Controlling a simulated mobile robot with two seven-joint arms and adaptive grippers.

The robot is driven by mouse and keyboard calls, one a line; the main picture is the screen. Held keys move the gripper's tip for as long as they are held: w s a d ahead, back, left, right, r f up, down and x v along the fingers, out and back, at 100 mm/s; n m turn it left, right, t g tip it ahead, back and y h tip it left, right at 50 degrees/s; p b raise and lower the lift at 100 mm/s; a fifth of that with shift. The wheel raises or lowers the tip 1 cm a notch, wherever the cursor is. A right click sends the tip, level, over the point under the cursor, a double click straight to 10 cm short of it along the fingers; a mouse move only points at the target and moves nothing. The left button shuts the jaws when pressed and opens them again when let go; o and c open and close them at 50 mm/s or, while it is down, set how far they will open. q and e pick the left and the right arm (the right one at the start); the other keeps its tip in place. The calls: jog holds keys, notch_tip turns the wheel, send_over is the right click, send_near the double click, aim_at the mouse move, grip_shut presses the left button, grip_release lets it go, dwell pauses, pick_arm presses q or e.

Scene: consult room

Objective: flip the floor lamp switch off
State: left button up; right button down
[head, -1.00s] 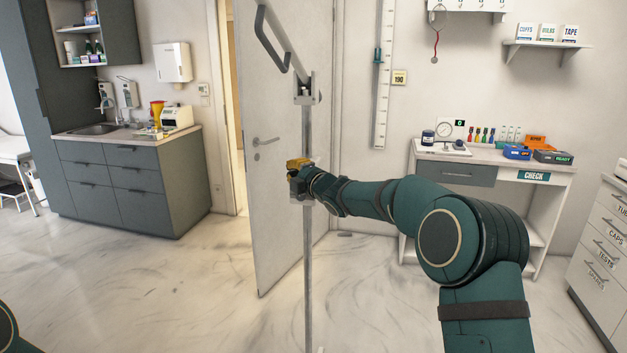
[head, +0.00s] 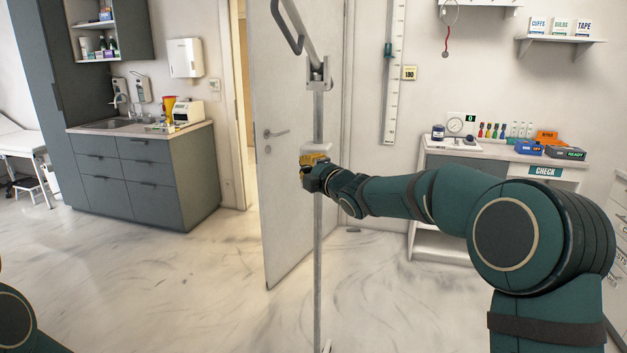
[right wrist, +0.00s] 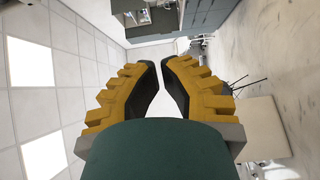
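The floor lamp's thin grey pole (head: 318,240) stands upright in the middle of the head view, with a hinged arm (head: 304,35) at its top. A small pale box (head: 317,148) sits on the pole just above my right gripper; I cannot make out a switch or its position. My right gripper (head: 308,161), with yellow fingers, is in front of the pole at this height; contact cannot be told. In the right wrist view its fingertips (right wrist: 160,65) nearly meet, with a narrow gap and nothing held between them. My left gripper is out of view.
A grey door (head: 283,180) stands ajar behind the pole. A sink cabinet (head: 150,175) is at the left and a desk with small items (head: 440,150) at the right. The marble-patterned floor (head: 180,285) between them is mostly clear.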

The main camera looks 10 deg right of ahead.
jog(key=s, duration=0.5)
jog(key=shift+d+r, duration=0.15)
jog(key=s+a+f+m+g+h, duration=0.15)
jog(key=s+f+m, duration=0.25)
jog(key=f, duration=0.7)
jog(key=s+a+f+m+g, duration=0.1)
jog(key=s+f+m+g, duration=0.25)
jog(key=f, duration=0.75)
jog(key=s+a+f+m+g+h, duration=0.1)
jog(key=s+f+m+g, duration=0.3)
jog(key=f, duration=0.8)
jog(key=s+a+f+m+g, duration=0.1)
jog(key=s+f+m+g, duration=0.2)
jog(key=s, duration=0.9)
jog(key=s+a+f+m+g, duration=0.2)
jog(key=s+f+m+g, duration=0.1)
jog(key=s+f+m, duration=0.6)
jog(key=s+f, duration=0.3)
jog(key=f, duration=0.1)
jog(key=shift+s+a, duration=0.2)
